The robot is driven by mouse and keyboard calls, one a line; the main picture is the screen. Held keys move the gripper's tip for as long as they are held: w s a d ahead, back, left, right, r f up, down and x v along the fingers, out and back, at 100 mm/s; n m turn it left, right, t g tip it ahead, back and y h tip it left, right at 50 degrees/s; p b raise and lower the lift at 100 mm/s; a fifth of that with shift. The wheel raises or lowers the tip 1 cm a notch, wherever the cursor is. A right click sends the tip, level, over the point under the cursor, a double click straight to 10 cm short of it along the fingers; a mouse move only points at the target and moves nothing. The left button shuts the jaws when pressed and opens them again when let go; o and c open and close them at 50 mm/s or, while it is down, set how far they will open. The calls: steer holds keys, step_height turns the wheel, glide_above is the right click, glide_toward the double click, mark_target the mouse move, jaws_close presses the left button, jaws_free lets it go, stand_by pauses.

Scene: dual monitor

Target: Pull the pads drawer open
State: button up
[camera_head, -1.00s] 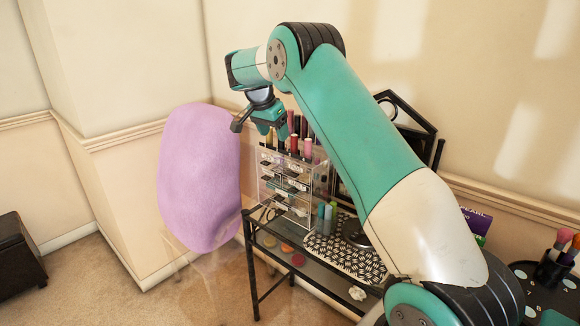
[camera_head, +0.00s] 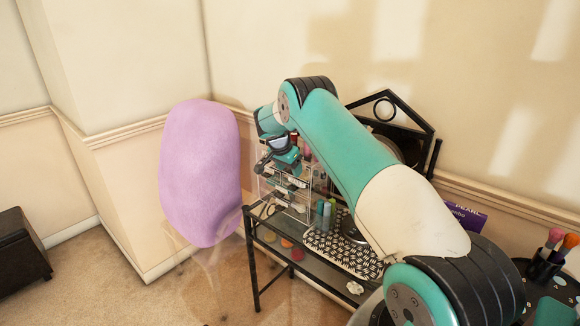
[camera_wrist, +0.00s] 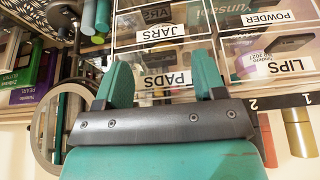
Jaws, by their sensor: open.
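The clear drawer organizer (camera_head: 297,200) stands on the black table's left end. In the wrist view, the picture is upside down and the pads drawer (camera_wrist: 167,80) shows its white PADS label. My gripper (camera_wrist: 161,80) is open, with one teal finger on each side of that label. I cannot tell whether the fingers touch the drawer front. In the head view my gripper (camera_head: 286,160) is at the upper part of the organizer and hides some of it.
Drawers labelled JARS (camera_wrist: 160,32), LIPS (camera_wrist: 285,66) and POWDER (camera_wrist: 268,19) adjoin the pads drawer. Teal tubes (camera_head: 323,213) stand beside the organizer on a patterned mat (camera_head: 345,255). A round mirror (camera_wrist: 48,130) shows in the wrist view. A purple oval (camera_head: 200,172) is to the left.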

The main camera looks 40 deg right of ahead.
steer(key=shift+d+f, duration=0.15)
steer(key=shift+f, duration=0.25)
steer(key=shift+c, duration=0.5)
jaws_close()
steer(key=s+a+b, duration=0.1)
steer(key=a+b, duration=0.3)
steer(key=a, duration=0.8)
steer(key=shift+s+a, duration=0.25)
steer(key=shift+s, duration=0.05)
steer(key=shift+o, duration=0.5)
jaws_free()
steer(key=shift+r, duration=0.15)
